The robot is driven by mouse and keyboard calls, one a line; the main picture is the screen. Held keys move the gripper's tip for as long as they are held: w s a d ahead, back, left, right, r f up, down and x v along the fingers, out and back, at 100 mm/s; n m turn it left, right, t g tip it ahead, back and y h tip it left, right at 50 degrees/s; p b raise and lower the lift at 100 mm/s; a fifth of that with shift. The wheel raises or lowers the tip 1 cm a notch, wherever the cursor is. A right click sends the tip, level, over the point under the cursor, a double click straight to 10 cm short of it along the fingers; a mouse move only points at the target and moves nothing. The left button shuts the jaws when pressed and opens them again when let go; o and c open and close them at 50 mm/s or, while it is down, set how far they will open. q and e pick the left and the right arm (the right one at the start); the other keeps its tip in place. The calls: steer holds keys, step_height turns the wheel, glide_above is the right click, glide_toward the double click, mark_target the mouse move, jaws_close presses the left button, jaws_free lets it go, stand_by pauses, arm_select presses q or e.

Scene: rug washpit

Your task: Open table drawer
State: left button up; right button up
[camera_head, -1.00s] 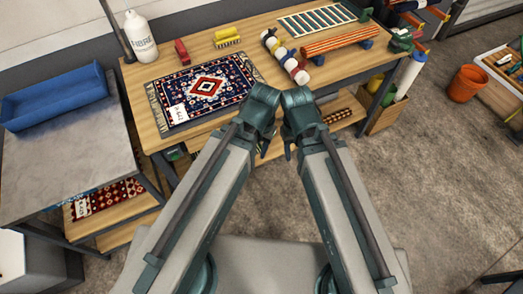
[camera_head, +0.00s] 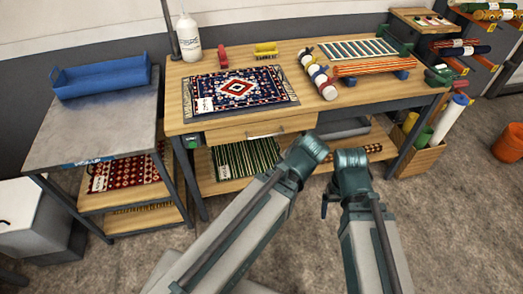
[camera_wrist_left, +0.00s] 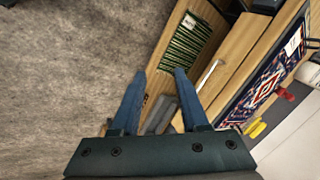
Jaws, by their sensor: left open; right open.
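The wooden table (camera_head: 187,100) has a closed drawer (camera_head: 225,133) under its top, with a slim pale handle (camera_head: 265,135) on its front. In the left wrist view the drawer front (camera_wrist_left: 228,68) and its handle (camera_wrist_left: 208,73) lie to the right of my left gripper (camera_wrist_left: 161,72). The left gripper is open and empty, its blue fingers apart from the handle. In the head view its fingers are hidden behind my left arm. My right gripper (camera_head: 325,206) is open, partly hidden by its own wrist, in front of the table and right of the drawer.
A patterned rug (camera_head: 240,88) lies on the tabletop above the drawer. A striped green rug (camera_head: 245,160) and a grey tray (camera_head: 343,129) are on the lower shelf. A metal-topped side table (camera_head: 90,125) stands left. Open floor lies in front.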

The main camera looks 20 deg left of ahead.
arm_select(q)
steer(key=w+a+f+m+t+y+b, duration=0.4)
steer(key=w+a+f+t+b, duration=0.5)
steer(key=b, duration=1.5)
steer(key=w+f+m, duration=0.2)
steer(key=w+f, duration=0.1)
steer(key=shift+w+f+m+t+y+b, duration=0.15)
steer(key=shift+w+m+t+y+b, duration=0.15)
steer(key=shift+m+b, duration=0.1)
arm_select(e)
step_height(320, 180, down, 28)
steer(key=shift+r, duration=0.25)
arm_select(q)
steer(key=shift+a, duration=0.1)
